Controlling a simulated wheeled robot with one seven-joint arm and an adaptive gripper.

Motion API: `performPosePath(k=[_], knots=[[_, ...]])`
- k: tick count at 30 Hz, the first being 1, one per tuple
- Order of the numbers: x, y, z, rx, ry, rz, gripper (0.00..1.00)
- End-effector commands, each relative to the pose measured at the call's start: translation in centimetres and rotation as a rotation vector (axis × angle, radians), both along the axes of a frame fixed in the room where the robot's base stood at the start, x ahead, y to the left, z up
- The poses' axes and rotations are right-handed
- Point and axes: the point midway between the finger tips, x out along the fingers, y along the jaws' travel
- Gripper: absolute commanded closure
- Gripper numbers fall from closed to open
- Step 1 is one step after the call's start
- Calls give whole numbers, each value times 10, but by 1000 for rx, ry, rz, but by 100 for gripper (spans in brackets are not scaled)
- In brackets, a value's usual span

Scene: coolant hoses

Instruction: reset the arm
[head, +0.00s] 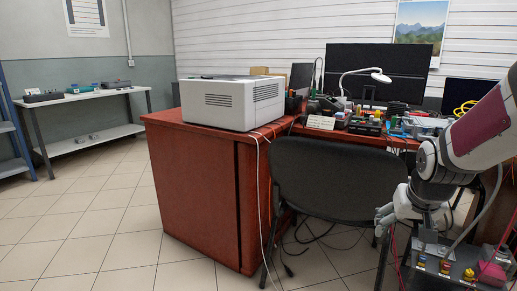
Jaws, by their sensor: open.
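My arm comes in from the right edge and bends down. My gripper (383,218) is small in this view, just right of the black chair. It is open, and I see nothing held in it. Its fingertips are partly lost against the dark background. Below and right of it stands a dark unit (440,283) with small blue, yellow and red fittings (445,267) on top. A pink rounded thing (490,272) sits at its right end. Thin red and grey hoses or cables run up near the unit, partly behind my arm.
A black chair (325,180) stands left of my gripper, against a red-brown desk (190,195). The desk bears a white printer (230,103), a monitor (375,72) and clutter. Cables lie on the floor by the chair. The tiled floor at left is clear, before a side table (85,96).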

Motion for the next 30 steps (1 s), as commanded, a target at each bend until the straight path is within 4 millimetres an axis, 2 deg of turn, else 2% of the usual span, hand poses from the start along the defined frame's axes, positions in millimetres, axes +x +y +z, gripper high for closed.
performPosePath(k=[1, 3, 9, 15, 18, 28, 30], knots=[[-18, 15, 13, 7, 18, 16, 26], [-46, 34, 24, 20, 58, 34, 26], [-132, 81, 48, 55, 176, 91, 26], [-221, 114, 58, 81, 292, 146, 26], [-256, 124, 59, 90, 340, 168, 26], [-342, 139, 53, 104, 454, 224, 26], [-338, 139, 66, 104, 451, 222, 26]])
